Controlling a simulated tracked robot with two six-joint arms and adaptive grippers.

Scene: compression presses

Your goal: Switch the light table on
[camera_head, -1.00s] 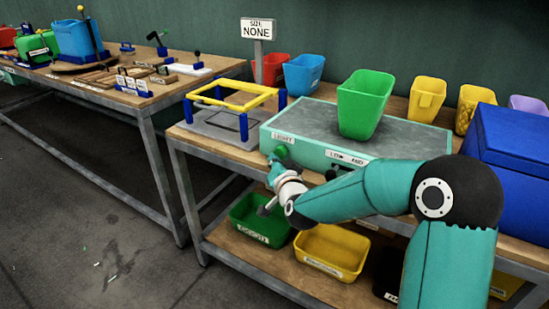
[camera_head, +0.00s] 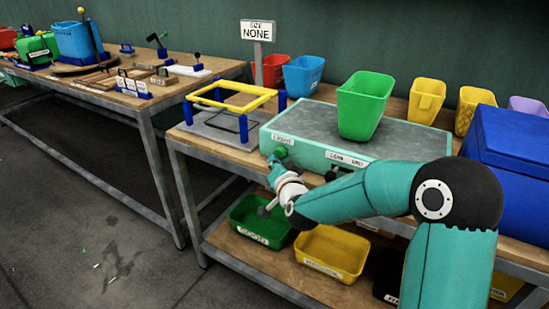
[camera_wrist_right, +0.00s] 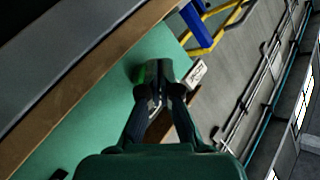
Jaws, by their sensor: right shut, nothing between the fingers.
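The light table (camera_head: 310,135) is a pale green box with a dull grey top on the near bench. A green knob (camera_head: 281,152) sits on its front face, close to a label reading "LIGHT" (camera_head: 283,139). A green bin (camera_head: 364,104) stands on its top. My right gripper (camera_head: 273,161) is shut and empty, right at the knob. In the right wrist view its closed fingertips (camera_wrist_right: 157,88) overlap the knob (camera_wrist_right: 150,72) and partly hide it; I cannot tell whether they touch. The label (camera_wrist_right: 197,73) shows beside them. My left gripper is not in view.
A yellow frame on blue posts (camera_head: 232,97) stands left of the light table. A blue box (camera_head: 510,146) is at the right. Green (camera_head: 262,220) and yellow (camera_head: 332,253) trays sit on the lower shelf. Open floor lies between the benches.

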